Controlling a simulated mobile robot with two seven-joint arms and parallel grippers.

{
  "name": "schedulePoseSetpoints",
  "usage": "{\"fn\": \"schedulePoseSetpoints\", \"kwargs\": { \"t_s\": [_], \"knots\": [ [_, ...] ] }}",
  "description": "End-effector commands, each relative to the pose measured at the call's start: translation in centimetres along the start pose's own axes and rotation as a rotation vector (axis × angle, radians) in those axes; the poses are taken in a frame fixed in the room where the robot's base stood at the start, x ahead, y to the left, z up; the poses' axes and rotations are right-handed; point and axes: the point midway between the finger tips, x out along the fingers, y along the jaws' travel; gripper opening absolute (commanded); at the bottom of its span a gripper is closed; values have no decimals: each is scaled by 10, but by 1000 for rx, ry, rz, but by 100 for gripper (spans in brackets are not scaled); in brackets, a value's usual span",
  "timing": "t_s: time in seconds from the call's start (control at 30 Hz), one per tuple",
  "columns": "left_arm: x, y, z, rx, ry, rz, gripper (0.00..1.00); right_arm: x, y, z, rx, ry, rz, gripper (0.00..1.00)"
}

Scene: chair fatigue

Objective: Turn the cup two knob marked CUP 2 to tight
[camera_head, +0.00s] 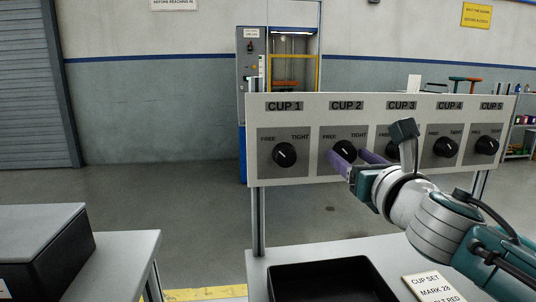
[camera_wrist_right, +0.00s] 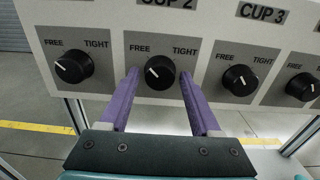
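The CUP 2 knob (camera_head: 345,147) is a round black knob on the pale panel, under the label CUP 2, with FREE at its upper left and TIGHT at its upper right. In the right wrist view the CUP 2 knob (camera_wrist_right: 160,72) has its white mark pointing up-left, toward FREE. My right gripper (camera_head: 352,157) has purple fingers and is open at the knob. In the wrist view its fingertips (camera_wrist_right: 159,76) lie one on each side of the knob, with gaps showing. I cannot tell how far they reach over it. My left gripper is out of view.
The CUP 1 knob (camera_head: 284,154) is left of CUP 2, and the CUP 3 knob (camera_wrist_right: 240,80) is right of it. A black tray (camera_head: 330,264) and a white card (camera_head: 433,289) lie on the table below. A dark box (camera_head: 36,250) stands at the left.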

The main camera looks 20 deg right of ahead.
Motion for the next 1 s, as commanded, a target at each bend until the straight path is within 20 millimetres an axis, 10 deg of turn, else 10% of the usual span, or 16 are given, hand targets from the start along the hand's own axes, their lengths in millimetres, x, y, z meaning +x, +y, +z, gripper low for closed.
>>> {"fn": "schedulePoseSetpoints", "kwargs": {
  "t_s": [0.53,1.0],
  "knots": [
    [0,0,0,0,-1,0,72,0,0,0,0,0,0,1],
    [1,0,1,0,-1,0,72,0,0,0,83,-1,0,0]
  ]
}}
